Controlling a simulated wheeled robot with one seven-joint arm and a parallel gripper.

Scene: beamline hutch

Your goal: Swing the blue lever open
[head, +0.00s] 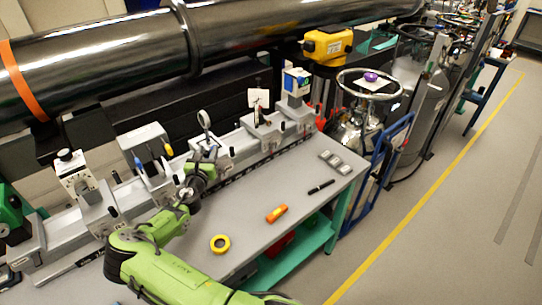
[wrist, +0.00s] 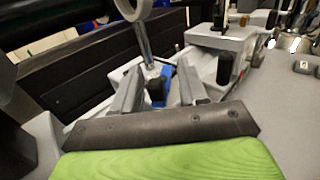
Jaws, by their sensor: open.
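The blue lever (wrist: 157,91) shows in the wrist view, low on a light grey carriage beside an upright metal post. It stands between the two grey fingers of my gripper (wrist: 158,94). The fingers are open, one on each side of it. I cannot tell whether either finger touches it. In the head view my gripper (head: 204,162) is at the front of the rail, by the post with a round ring (head: 204,119). The arm and gripper appear to hide this lever there.
More carriages stand along the rail on both sides, one with a white box (head: 145,141). A big dark pipe (head: 100,58) runs behind.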

